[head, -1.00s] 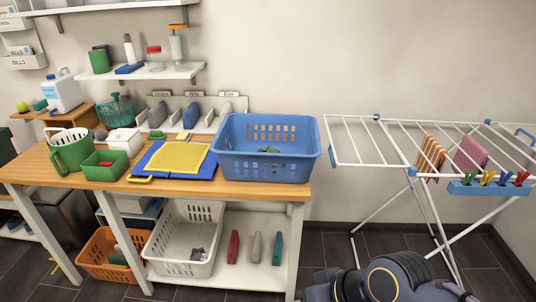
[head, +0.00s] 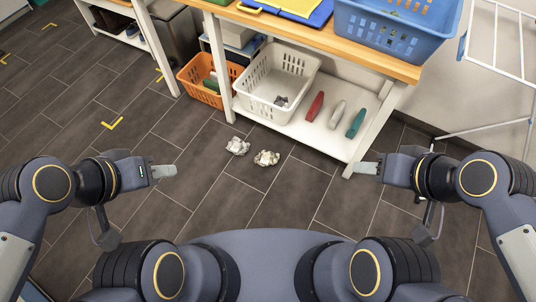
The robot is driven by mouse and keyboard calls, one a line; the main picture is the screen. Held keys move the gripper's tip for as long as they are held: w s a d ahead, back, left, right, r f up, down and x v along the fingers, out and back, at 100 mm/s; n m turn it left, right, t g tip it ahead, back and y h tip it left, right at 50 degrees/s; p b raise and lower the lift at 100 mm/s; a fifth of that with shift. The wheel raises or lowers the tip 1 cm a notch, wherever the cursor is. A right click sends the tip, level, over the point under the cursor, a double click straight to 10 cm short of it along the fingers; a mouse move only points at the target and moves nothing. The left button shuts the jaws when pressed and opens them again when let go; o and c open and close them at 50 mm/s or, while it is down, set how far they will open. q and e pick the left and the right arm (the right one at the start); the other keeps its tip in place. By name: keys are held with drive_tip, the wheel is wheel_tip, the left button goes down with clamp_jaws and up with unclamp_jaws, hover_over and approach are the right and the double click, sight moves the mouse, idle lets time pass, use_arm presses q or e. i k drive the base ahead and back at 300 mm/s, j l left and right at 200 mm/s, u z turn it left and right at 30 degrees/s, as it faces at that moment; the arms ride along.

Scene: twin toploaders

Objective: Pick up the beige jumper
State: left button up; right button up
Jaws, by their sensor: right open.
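A slim pale greyish-beige folded item (head: 338,115) stands on the white lower shelf, between a red one (head: 315,106) and a green one (head: 356,122); its colour fits the beige jumper, but I cannot tell for sure. Two small crumpled off-white and beige bundles, one on the left (head: 237,146) and one on the right (head: 267,158), lie on the floor in front of the bench. My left gripper (head: 165,171) is over the floor at left, apart from everything; its jaws are seen edge-on. My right gripper (head: 367,168) is open and empty, in front of the bench's right leg.
A white basket (head: 258,102) with a small grey thing inside is on the lower shelf. An orange basket (head: 189,74) is left of it. A blue basket (head: 390,38) stands on the wooden bench top (head: 300,33). A white drying rack (head: 497,60) is at right.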

sight(264, 159)
drive_tip(key=i+j+z, duration=0.1)
drive_tip(key=i+j, duration=0.3)
drive_tip(key=j, duration=0.2)
drive_tip(key=i+j+z, duration=0.15)
drive_tip(key=i+j, duration=0.2)
drive_tip(key=j, duration=0.25)
drive_tip(key=i+j+z, duration=0.15)
drive_tip(key=j, duration=0.2)
drive_tip(key=i+j, duration=0.2)
drive_tip(key=j, duration=0.15)
drive_tip(key=i+j+z, duration=0.15)
drive_tip(key=j, duration=0.2)
